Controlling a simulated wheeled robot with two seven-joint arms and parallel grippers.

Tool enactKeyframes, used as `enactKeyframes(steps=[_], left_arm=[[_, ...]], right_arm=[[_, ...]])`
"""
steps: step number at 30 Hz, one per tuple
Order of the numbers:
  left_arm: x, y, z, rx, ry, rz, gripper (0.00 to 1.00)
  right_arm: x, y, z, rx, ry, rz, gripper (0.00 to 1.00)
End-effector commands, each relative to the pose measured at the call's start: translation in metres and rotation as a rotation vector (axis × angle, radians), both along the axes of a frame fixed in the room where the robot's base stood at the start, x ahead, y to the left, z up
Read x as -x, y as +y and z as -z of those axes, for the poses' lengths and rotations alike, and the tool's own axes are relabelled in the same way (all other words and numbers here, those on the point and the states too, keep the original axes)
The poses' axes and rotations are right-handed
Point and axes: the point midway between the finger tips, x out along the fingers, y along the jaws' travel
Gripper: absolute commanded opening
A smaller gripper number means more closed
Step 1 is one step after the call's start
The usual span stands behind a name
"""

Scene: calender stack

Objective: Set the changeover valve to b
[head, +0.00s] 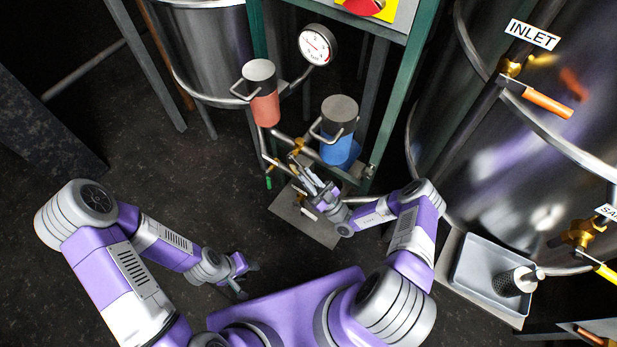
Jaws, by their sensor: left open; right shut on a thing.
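The changeover valve (298,148) is a brass fitting on the pipework between a red filter housing (265,108) and a blue filter housing (338,145). My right gripper (303,173) reaches in just below the valve and is shut on its handle. The fingers hide most of the handle, so its angle is unclear. No a or b mark can be read. My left gripper (240,290) is open and empty, low over the dark floor, well away from the valve.
A pressure gauge (317,45) sits above the housings on a green frame (395,90). A large steel tank (530,150) with an orange-handled inlet valve (547,102) stands right. A grey tray (480,270) holds a cylindrical strainer (510,282). The left floor is clear.

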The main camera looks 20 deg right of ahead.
Motion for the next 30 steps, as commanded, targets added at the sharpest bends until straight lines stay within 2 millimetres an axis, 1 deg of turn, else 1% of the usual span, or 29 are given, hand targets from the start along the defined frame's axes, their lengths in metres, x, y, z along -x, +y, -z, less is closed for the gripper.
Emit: enactKeyframes(steps=[7, 8, 12, 23, 30], left_arm=[[0.0, 0.0, 0.0, 0.0, 0.0, 0.0, 0.43], [0.0, 0.0, 0.0, 0.0, 0.0, 0.0, 0.43], [0.0, 0.0, 0.0, 0.0, 0.0, 0.0, 0.43], [0.0, 0.0, 0.0, 0.0, 0.0, 0.0, 0.43], [0.0, 0.0, -0.001, 0.0, 0.0, 0.0, 0.43]], right_arm=[[0.0, 0.0, 0.001, 0.001, 0.003, 0.0, 0.0], [0.0, 0.0, 0.001, 0.001, 0.003, 0.0, 0.21], [0.0, 0.0, 0.001, 0.001, 0.002, 0.0, 0.42], [0.0, 0.0, -0.001, 0.007, 0.009, 0.0, 0.43], [0.004, -0.004, -0.01, 0.075, 0.093, -0.002, 0.43]])
